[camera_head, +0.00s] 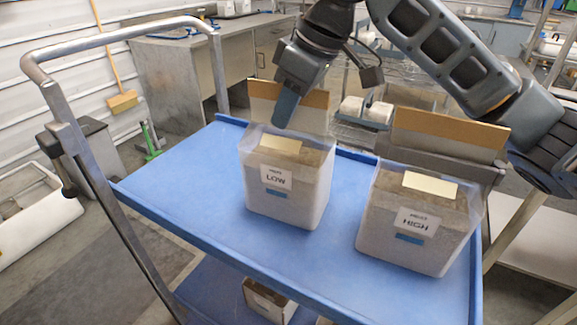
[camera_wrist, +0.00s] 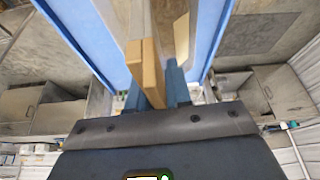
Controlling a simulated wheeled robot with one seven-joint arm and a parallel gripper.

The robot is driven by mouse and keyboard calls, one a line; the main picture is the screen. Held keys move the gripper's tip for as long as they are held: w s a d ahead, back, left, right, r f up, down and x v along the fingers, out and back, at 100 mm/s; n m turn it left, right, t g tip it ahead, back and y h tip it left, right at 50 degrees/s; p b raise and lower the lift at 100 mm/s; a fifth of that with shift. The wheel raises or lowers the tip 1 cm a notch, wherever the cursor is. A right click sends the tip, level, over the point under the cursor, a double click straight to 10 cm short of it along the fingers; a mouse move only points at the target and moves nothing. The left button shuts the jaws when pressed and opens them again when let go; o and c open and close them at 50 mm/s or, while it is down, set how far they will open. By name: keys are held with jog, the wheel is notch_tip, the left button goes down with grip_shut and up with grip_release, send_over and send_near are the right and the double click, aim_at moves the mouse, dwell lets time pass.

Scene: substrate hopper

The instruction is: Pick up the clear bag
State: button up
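Two clear bags filled with brownish-grey substrate stand upright on a blue cart top (camera_head: 190,185). The left clear bag (camera_head: 312,200) carries a LOW label, and the right clear bag (camera_head: 385,245) carries a HIGH label. Each has a pale card on top and a tan board behind it. My gripper (camera_head: 287,108) points down at the back of the LOW bag, in front of its tan board (camera_head: 313,105). In the wrist view my gripper (camera_wrist: 157,88) has its blue fingers apart, with the tan board (camera_wrist: 152,72) reaching between them. Contact with the bag cannot be made out.
A metal push handle (camera_head: 120,35) rises at the cart's left end. A box (camera_head: 268,300) sits on the lower shelf. Workbenches (camera_head: 175,75) stand behind the cart. The left part of the cart top is clear.

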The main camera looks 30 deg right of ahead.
grip_shut()
jog(key=shift+r, duration=0.15)
